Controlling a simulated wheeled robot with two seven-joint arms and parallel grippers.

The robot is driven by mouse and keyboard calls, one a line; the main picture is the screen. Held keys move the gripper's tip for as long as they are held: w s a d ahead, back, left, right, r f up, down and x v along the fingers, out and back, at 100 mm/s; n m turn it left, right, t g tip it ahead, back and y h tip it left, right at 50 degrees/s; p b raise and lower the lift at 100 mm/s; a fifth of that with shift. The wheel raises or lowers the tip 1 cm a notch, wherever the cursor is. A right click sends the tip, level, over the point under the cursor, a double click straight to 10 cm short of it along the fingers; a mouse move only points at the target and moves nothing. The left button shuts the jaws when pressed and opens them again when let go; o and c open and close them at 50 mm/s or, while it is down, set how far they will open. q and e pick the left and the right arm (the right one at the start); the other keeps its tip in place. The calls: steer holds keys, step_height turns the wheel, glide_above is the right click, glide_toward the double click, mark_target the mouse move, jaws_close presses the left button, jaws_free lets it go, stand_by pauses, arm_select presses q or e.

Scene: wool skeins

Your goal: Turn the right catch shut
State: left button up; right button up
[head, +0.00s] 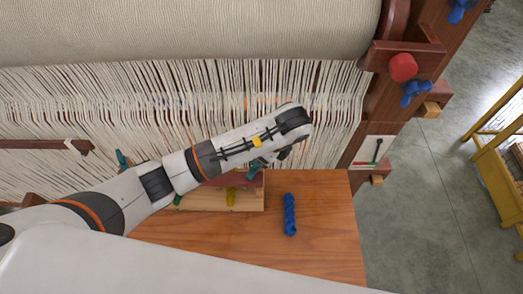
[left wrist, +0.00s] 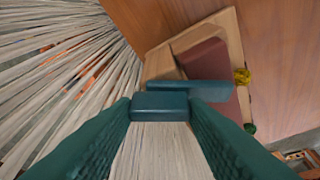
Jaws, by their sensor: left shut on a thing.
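My left gripper (head: 260,168) reaches over the front of the loom's threads, above the back edge of the wooden table. In the left wrist view its two dark green fingers are shut on a teal block (left wrist: 160,105), which I take to be the right catch. A teal bar (left wrist: 195,88) shows just beyond the block; whether the two are one piece I cannot tell. In the head view the catch is mostly hidden by my gripper. Another teal piece (head: 122,160) stands farther left by the threads. My right gripper is not in view.
A pale wooden tray (head: 200,203) with a dark red block (left wrist: 205,62) and a yellow skein (head: 231,197) lies below my left arm. The loom's upright and red knob (head: 402,67) stand at right.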

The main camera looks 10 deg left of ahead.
arm_select(q)
steer(key=shift+r, duration=0.1)
stand_by(0.4)
steer(key=o, duration=1)
steer(key=p+v, duration=0.5)
steer(key=v, duration=0.7)
